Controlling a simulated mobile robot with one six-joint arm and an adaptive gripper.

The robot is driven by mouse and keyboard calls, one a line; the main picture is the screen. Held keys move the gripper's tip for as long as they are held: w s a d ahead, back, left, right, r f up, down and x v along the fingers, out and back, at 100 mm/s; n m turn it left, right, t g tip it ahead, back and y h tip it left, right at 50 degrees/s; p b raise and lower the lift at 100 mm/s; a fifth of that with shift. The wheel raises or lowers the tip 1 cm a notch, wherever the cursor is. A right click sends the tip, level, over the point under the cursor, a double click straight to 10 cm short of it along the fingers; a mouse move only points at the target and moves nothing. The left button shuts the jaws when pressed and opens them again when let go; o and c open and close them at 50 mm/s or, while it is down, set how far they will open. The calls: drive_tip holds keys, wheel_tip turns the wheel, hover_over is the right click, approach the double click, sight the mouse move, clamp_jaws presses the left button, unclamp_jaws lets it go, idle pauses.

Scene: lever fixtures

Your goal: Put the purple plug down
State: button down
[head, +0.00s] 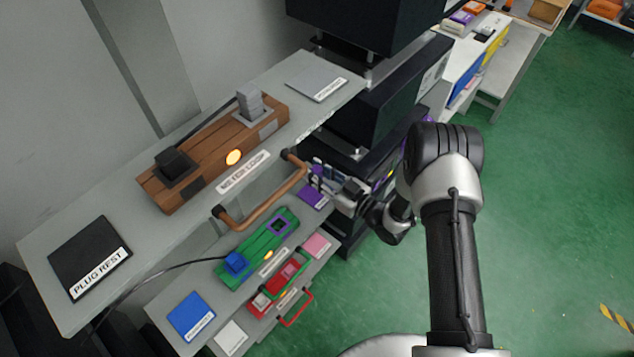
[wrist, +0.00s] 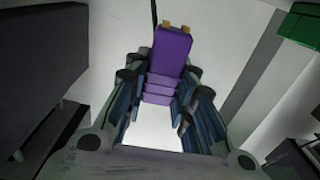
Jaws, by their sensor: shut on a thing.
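My gripper (head: 328,182) is shut on the purple plug (wrist: 170,52). In the wrist view the plug sticks out beyond the fingertips (wrist: 158,88), with two brass-coloured prongs at its far end. In the head view my gripper is close to the purple pad (head: 313,196) on the lower shelf, just right of the copper handle. Most of the plug is hidden by the fingers there, and I cannot tell its height over the pad. A green block (head: 257,250) holds a blue plug (head: 235,262) and an empty purple-rimmed socket (head: 279,224).
A copper handle (head: 262,200) juts from the upper shelf edge beside my gripper. A wooden block (head: 215,150) with black and grey plugs sits above. A red block (head: 279,286), a blue pad (head: 190,317) and a pink pad (head: 316,245) are lower down. Dark cabinets stand behind.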

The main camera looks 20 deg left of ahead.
drive_tip(key=shift+f+b, duration=0.4)
drive_tip(key=shift+f, duration=1.6)
drive_tip(key=shift+f, duration=0.2)
drive_tip(key=c, duration=1.3)
unclamp_jaws()
drive_tip(key=shift+c, duration=0.2)
drive_tip(key=shift+r, duration=0.1)
